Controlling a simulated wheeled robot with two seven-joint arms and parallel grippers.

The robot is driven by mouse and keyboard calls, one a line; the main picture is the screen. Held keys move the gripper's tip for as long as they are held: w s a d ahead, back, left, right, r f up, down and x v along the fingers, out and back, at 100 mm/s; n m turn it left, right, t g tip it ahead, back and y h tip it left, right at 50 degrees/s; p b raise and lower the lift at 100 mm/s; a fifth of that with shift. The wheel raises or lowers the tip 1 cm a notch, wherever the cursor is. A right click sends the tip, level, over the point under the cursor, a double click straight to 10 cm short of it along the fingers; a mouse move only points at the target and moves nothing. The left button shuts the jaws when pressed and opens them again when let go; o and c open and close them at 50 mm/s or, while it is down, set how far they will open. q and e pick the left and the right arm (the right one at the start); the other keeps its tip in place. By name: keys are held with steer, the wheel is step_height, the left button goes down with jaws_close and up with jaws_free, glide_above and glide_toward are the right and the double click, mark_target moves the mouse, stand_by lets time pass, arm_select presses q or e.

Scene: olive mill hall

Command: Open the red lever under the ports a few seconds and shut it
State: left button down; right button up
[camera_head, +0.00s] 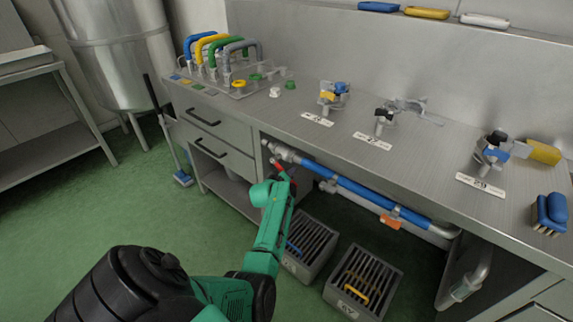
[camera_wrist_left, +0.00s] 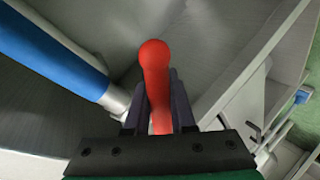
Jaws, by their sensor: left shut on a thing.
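The red lever (camera_head: 276,164) sits under the bench's front edge, by a metal valve fitting (camera_head: 281,151) at the left end of a blue-sleeved pipe (camera_head: 350,186). My left gripper (camera_head: 286,175) reaches up to it from below in the head view. In the left wrist view the red lever (camera_wrist_left: 154,62) stands between the two dark fingers of my left gripper (camera_wrist_left: 157,90), which are shut on it. Its rounded end sticks out past the fingertips. My right gripper is out of view.
Two slatted grey crates (camera_head: 325,238) (camera_head: 343,305) stand on the green floor below the pipe. Drawers (camera_head: 212,128) are left of the lever. An orange handle (camera_head: 389,222) hangs on the pipe further right. Open floor (camera_head: 130,215) lies to the left.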

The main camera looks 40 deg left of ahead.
arm_select(q)
steer(key=shift+d+r+n+h+p, duration=0.75)
steer(key=shift+n+h+p, duration=0.2)
steer(key=shift+p, duration=0.8)
steer(key=c, duration=0.8)
jaws_free()
steer(key=shift+r, duration=0.1)
steer(key=shift+o, duration=0.2)
steer(key=shift+a, duration=0.1)
